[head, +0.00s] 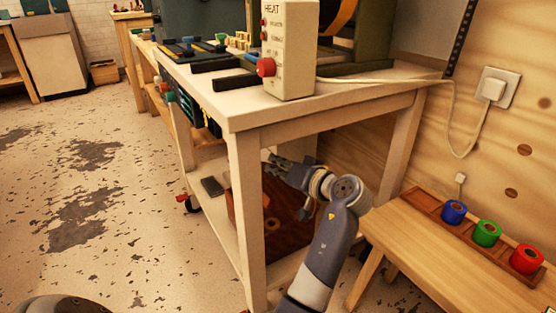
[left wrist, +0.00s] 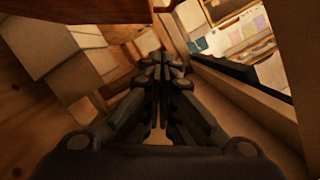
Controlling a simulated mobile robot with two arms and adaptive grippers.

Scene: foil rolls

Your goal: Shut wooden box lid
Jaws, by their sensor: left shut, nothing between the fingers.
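The wooden box (head: 285,232), reddish brown, stands on the lower shelf of the white workbench. My left arm and the bench leg hide part of it, and I cannot clearly tell the lid's angle. My left gripper (head: 272,161) is under the bench top, above the box's upper part in the picture; I cannot tell whether it touches the box. In the left wrist view the left gripper (left wrist: 163,62) is shut with nothing between its fingers. A reddish-brown wooden panel (left wrist: 60,8) crosses the top left there, perhaps part of the box. My right gripper is not in view.
The workbench (head: 240,112) has legs and a top edge close around my left arm. A control box with a red knob (head: 288,50) stands on top. A low wooden bench (head: 440,255) at right holds blue, green and red rolls (head: 486,233). The floor at left is open.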

